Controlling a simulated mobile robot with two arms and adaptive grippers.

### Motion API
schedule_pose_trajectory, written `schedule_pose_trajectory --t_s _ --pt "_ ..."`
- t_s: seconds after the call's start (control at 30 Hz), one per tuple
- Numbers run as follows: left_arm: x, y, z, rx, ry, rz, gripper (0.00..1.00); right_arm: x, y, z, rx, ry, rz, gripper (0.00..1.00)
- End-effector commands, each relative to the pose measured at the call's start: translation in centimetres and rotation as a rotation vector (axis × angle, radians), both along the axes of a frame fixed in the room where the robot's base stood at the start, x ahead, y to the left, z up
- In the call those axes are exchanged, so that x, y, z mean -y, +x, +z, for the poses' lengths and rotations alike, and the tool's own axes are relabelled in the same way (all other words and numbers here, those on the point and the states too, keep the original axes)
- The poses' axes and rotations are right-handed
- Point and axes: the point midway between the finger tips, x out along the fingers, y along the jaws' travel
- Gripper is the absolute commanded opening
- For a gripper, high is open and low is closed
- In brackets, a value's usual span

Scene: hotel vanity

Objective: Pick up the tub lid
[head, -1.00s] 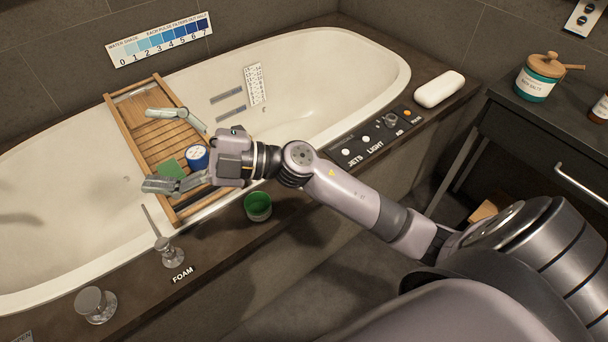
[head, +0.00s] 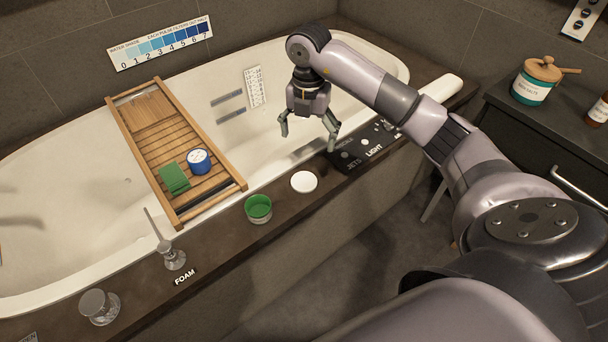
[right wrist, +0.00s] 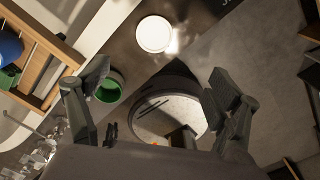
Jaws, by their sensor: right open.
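A white round lid (head: 304,182) lies flat on the dark tub ledge, right of a small open green tub (head: 258,209). In the right wrist view the lid (right wrist: 154,34) is at the top centre, and the green tub (right wrist: 109,87) is beside the left finger. My right gripper (head: 308,138) is open and empty, fingers pointing down, above the bath's near rim. It is apart from the lid, which shows just below it in the head view. My left gripper is not in view.
A wooden bath tray (head: 140,118) holds a blue-and-white tub (head: 199,161) and a green block (head: 174,178). The JETS/LIGHT panel (head: 350,160) is just right of the lid. A glass-like knob (head: 174,258) and the FOAM label (head: 185,277) are to the left.

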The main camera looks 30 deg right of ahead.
Motion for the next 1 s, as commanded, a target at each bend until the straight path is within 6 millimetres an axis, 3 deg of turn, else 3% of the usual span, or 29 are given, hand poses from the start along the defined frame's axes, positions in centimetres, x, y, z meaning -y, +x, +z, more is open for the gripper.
schedule_pose_trajectory --t_s 0.03,0.2,0.4,0.67,1.0 --pt "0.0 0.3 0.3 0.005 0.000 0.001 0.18 -0.1 -0.1 -1.5 -0.005 0.003 0.001 0.84" --pt "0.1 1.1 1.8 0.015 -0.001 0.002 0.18 -0.1 -0.1 -5.3 -0.004 0.003 0.002 0.84" --pt "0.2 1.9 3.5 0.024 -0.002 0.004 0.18 -0.2 -0.1 -8.8 -0.002 0.005 0.004 0.84" --pt "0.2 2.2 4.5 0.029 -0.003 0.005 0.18 -0.5 0.0 -10.7 -0.001 0.006 0.005 0.84" --pt "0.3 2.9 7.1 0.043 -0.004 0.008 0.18 -1.3 0.1 -15.0 0.000 0.005 0.004 0.84"
